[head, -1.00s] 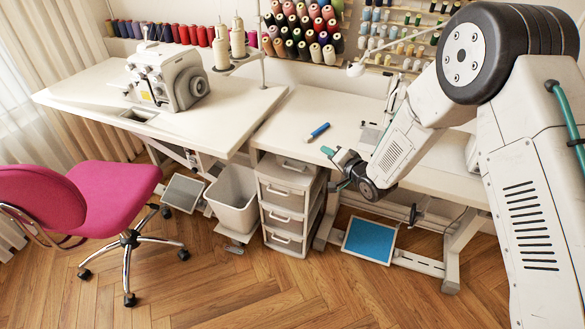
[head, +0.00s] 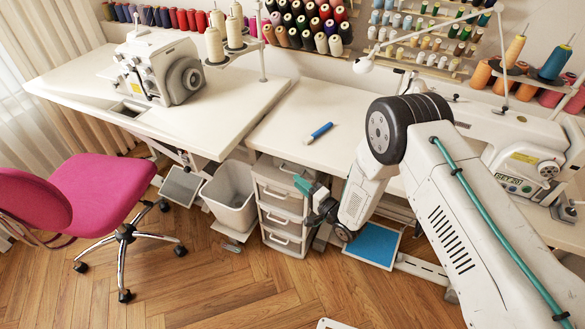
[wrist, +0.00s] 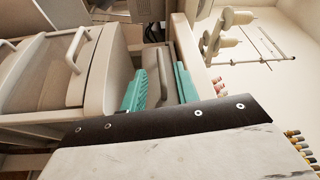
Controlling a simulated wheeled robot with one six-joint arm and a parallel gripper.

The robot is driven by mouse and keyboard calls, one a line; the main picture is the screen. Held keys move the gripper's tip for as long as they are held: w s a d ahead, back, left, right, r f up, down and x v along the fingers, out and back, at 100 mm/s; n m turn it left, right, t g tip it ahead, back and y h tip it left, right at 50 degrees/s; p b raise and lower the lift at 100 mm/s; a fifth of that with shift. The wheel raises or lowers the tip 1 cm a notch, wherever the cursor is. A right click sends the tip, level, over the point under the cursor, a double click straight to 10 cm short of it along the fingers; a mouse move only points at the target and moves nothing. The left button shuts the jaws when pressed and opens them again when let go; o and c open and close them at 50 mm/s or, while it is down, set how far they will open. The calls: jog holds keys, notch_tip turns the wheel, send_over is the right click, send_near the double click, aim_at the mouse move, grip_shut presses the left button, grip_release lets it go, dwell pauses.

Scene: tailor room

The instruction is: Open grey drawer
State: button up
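The grey drawer unit (head: 282,232) stands under the white table, its drawers stacked and looking shut, each with a pale bar handle. My gripper (head: 306,186) is at the unit's upper right front, close to the top drawer. In the wrist view the unit lies sideways at the left, with a lower drawer handle (wrist: 78,48) clear of me. The teal fingers of my gripper (wrist: 160,88) are apart, with the grey front of the top drawer (wrist: 160,62) beyond the gap.
A grey waste bin (head: 232,195) stands left of the unit. A blue pedal (head: 373,244) lies on the floor to the right, beneath my arm.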

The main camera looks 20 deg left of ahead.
aim_at(290, 172)
jog(key=shift+w+d+x, duration=0.1)
jog(key=shift+w+x, duration=0.05)
jog(key=shift+x, duration=0.85)
jog(key=shift+w+d+x, duration=0.1)
jog(key=shift+w+x, duration=0.1)
jog(key=shift+x, duration=0.85)
jog(key=shift+w+d+x, duration=0.1)
jog(key=shift+w+x, duration=0.05)
jog(key=shift+x, duration=0.85)
jog(key=shift+r, duration=0.1)
grip_shut()
